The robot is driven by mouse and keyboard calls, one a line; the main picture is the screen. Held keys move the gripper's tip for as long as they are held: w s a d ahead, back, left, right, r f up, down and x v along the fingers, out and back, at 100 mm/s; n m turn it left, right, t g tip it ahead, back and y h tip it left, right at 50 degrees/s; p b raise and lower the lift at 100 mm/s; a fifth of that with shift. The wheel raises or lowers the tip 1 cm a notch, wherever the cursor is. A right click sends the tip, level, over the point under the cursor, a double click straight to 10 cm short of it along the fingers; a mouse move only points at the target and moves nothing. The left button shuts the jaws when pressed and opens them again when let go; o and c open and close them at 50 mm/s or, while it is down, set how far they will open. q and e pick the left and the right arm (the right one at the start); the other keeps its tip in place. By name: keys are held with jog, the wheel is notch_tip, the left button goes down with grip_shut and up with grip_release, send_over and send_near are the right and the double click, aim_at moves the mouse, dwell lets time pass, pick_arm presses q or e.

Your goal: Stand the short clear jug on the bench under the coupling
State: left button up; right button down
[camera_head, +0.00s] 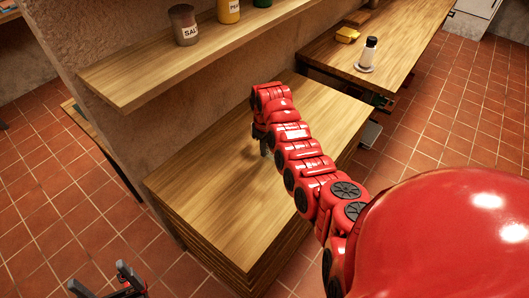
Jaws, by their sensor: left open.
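I cannot make out a short clear jug or a coupling in the head view. The wooden bench (205,190) stands in the middle, and its visible top looks bare apart from my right arm over it. My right gripper (265,147) is at the far end of the red arm, low over the bench. Its fingers are small and mostly hidden, so I cannot tell what is between them. My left gripper (101,279) is at the bottom left edge, open and empty, over the tiled floor beside the bench.
A wall shelf (140,85) above the bench holds a salt jar (184,25), a yellow jar (229,10) and a green item. Tiled floor is open at left and right.

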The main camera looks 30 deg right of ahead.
jog(key=shift+f, duration=1)
jog(key=shift+f, duration=0.1)
jog(key=c, duration=1.1)
grip_release()
jog(key=shift+o, duration=0.2)
